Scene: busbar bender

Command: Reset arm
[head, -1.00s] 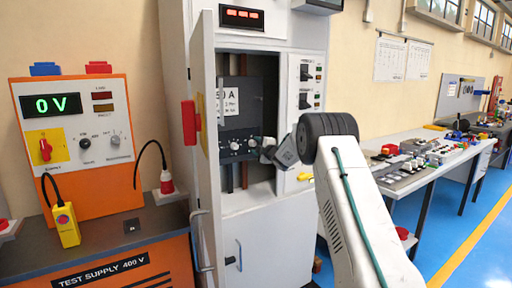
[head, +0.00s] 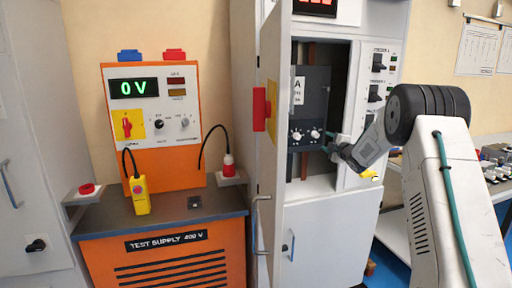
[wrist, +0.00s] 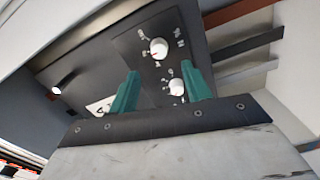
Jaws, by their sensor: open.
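My arm reaches in from the right in the head view. My gripper (head: 329,143) is at the opening of the grey cabinet, just right of the dark panel (head: 312,95) with white knobs. In the wrist view my gripper (wrist: 162,88) shows two green fingers spread apart, with nothing held between them. Beyond and between the fingers are a white knob (wrist: 158,48) and a second white knob (wrist: 177,87) on the dark panel. Whether a finger touches the panel I cannot tell.
The open cabinet door (head: 270,130), with a red handle block (head: 260,108), stands left of my gripper. An orange test supply (head: 160,170) reading 0 V stands further left, with a yellow pendant (head: 139,195). A workbench (head: 500,165) is at the right.

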